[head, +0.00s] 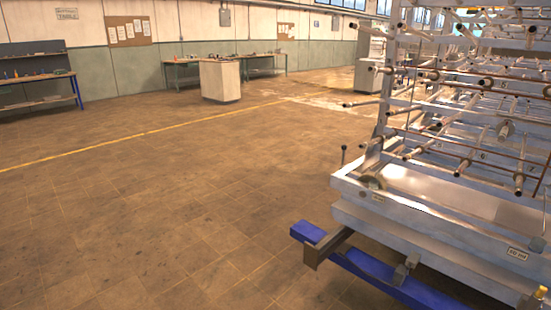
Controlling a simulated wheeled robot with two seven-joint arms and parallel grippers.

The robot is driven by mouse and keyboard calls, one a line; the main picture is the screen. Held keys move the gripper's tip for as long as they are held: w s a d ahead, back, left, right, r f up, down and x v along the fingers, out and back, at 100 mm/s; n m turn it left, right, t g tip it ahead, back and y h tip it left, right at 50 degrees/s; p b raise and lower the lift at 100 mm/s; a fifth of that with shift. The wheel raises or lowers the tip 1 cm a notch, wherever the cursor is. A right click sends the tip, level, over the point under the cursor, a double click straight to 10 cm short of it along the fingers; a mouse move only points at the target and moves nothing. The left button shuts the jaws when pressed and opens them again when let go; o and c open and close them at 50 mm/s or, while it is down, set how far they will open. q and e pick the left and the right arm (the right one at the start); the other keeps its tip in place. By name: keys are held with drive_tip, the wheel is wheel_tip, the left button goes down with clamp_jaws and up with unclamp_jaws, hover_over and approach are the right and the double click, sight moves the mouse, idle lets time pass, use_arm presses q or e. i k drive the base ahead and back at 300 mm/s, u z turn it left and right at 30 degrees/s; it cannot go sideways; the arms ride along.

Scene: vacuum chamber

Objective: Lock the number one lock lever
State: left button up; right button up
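A large silver metal rack (440,215) with many protruding rods fills the right side of the head view. Neither of my grippers is in view.
A blue beam (370,268) with a dark bracket (327,248) juts out low in front of the rack. The tiled floor (150,220) at left and centre is clear. A white cabinet (220,80) and workbenches (40,82) stand far back.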

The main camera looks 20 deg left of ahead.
sight(343, 147)
drive_tip(key=u, duration=2.05)
drive_tip(key=i, duration=3.8)
drive_tip(key=z, duration=2.95)
drive_tip(key=i, duration=1.3)
drive_tip(key=z, duration=0.45)
drive_tip(key=i, duration=0.9)
drive_tip(key=z, duration=0.5)
